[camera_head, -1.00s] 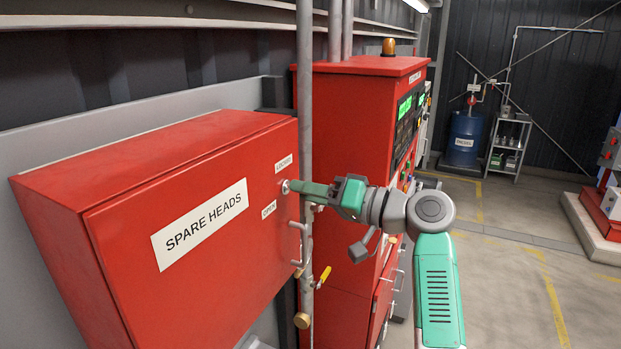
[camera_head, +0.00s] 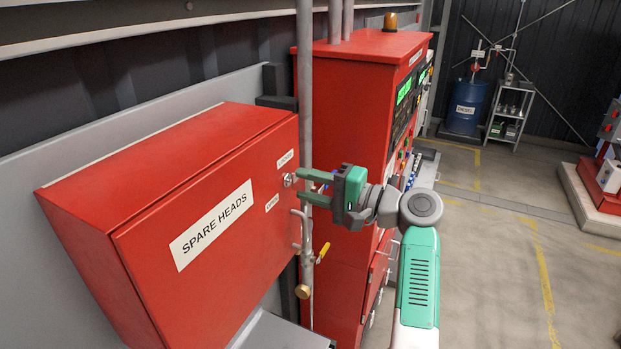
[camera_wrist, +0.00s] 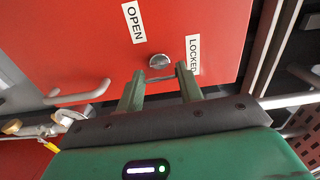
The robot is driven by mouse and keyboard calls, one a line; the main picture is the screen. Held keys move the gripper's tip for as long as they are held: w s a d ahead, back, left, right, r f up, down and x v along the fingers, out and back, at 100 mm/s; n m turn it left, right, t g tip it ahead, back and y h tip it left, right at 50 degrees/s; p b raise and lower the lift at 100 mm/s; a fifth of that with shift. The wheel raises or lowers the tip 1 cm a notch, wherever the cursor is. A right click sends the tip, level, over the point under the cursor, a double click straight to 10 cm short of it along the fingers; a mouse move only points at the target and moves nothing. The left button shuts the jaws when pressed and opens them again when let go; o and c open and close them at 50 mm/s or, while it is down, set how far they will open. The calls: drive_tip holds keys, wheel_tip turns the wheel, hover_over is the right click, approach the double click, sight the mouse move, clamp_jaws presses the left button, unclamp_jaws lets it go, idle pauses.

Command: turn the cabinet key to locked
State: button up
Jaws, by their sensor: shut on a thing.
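The red cabinet (camera_head: 150,240) labelled SPARE HEADS is shut, at the left of the head view. Its silver lock (camera_head: 289,180) is near the door's upper right, between the LOCKED label (camera_head: 285,159) above and the OPEN label (camera_head: 272,203) below. My gripper (camera_head: 303,184) is at the lock, its green fingers one above the other. In the wrist view, my gripper (camera_wrist: 160,73) has its fingertips on both sides of the key (camera_wrist: 158,76), shut on its wide flat bow just in front of the lock (camera_wrist: 159,62). The key's exact angle is hard to tell.
A door handle (camera_head: 296,228) sits below the lock. A vertical grey pipe (camera_head: 305,90) runs close beside the cabinet, with a yellow-levered valve (camera_head: 322,252). A red pump controller (camera_head: 350,100) stands behind my gripper.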

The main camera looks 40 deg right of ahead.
drive_tip(key=shift+m, duration=0.3)
idle(0.4)
drive_tip(key=o, duration=1)
drive_tip(key=b+v, duration=0.1)
drive_tip(key=v, duration=0.7)
drive_tip(key=shift+b, duration=0.4)
